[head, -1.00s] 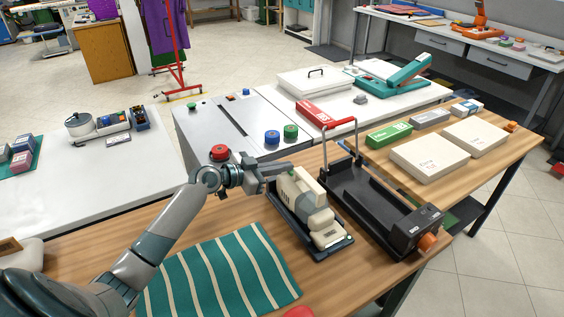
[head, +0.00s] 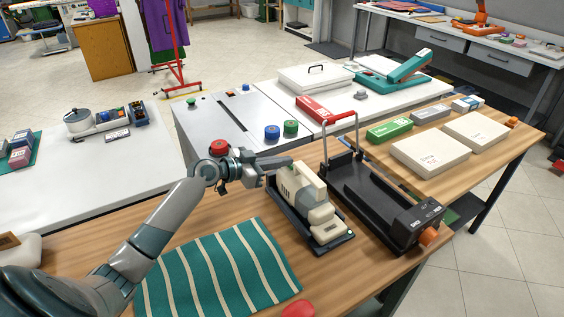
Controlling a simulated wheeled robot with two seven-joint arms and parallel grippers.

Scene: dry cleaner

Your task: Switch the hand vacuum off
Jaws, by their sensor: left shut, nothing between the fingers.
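The hand vacuum (head: 313,204), cream with dark vent slots, lies in a dark tray-like base (head: 336,246) on the wooden table. My right gripper is not in view.
A black machine (head: 385,200) with an orange knob stands close right of the vacuum. A green striped cloth (head: 215,275) lies in front. Behind are a red button (head: 219,147) and blue and green round knobs. White boxes (head: 430,157) sit at the right.

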